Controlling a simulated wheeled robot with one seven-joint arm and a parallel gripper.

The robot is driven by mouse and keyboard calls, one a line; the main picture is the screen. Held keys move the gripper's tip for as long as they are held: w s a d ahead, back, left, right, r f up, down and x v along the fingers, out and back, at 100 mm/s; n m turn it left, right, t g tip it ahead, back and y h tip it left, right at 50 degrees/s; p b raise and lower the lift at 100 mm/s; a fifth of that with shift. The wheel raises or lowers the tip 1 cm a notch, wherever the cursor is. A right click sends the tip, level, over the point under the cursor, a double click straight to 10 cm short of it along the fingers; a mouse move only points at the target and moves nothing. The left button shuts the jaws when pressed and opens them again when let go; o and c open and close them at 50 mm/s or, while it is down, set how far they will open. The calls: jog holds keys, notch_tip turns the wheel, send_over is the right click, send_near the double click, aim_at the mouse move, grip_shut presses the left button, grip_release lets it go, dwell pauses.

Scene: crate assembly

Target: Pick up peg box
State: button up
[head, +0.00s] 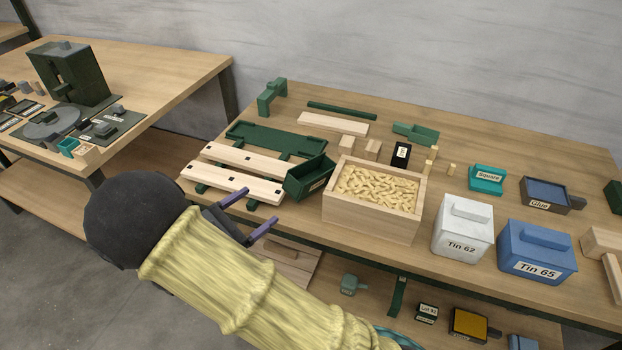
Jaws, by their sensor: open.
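A pale wooden box (368,222) filled with many small tan peg-like pieces stands near the front edge of the workbench.
Slatted boards (232,185) on green supports lie behind my gripper. A white Tin 62 (463,228) and a blue Tin 65 (537,252) stand right of the wooden box. Wooden blocks and green parts lie farther back. A lower shelf (290,265) holds small items.

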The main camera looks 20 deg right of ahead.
aim_at(294, 181)
jog(key=b+x, duration=0.1)
jog(key=x, duration=1)
jog(key=shift+d, duration=0.15)
jog(key=b+x, duration=0.1)
jog(key=x, duration=0.4)
jog(key=shift+d+f+b, duration=0.1)
jog(key=shift+f+b, duration=0.15)
jog(key=shift+b, duration=0.1)
jog(key=c, duration=1.2)
jog(key=shift+c, duration=0.2)
jog(key=shift+r, duration=0.15)
notch_tip(294, 181, up, 18)
jog(key=p, duration=0.4)
